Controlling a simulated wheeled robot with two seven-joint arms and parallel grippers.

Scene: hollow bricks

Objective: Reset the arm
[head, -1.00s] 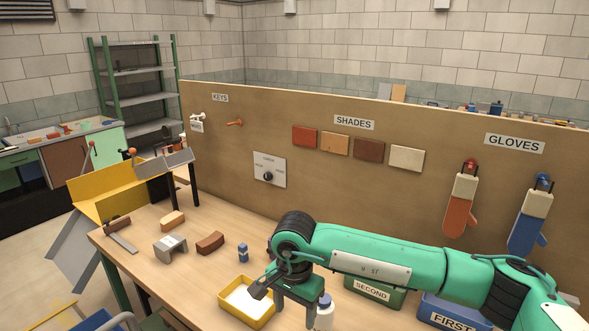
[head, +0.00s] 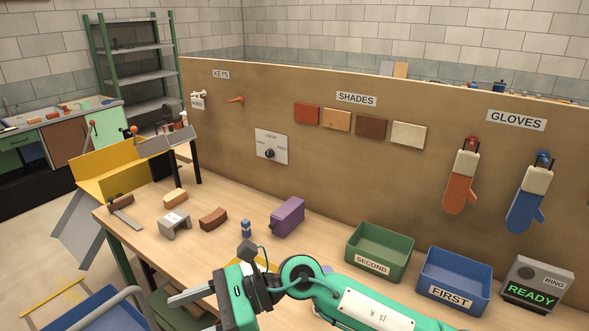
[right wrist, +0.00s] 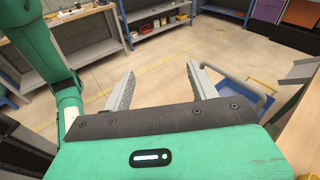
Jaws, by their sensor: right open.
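My right arm is green and comes in from the bottom right of the head view, low over the front of the workbench. Its gripper (head: 188,306) points left near the bench's front edge. In the right wrist view the same gripper (right wrist: 159,76) has its two grey fingers wide apart. Nothing is between them, and the floor shows beyond. A green arm link of mine stands at the left of the right wrist view. My left gripper is not seen in either view.
A yellow tray (head: 265,264) is mostly behind my arm. Green (head: 379,252) and blue bins (head: 453,280) stand right.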

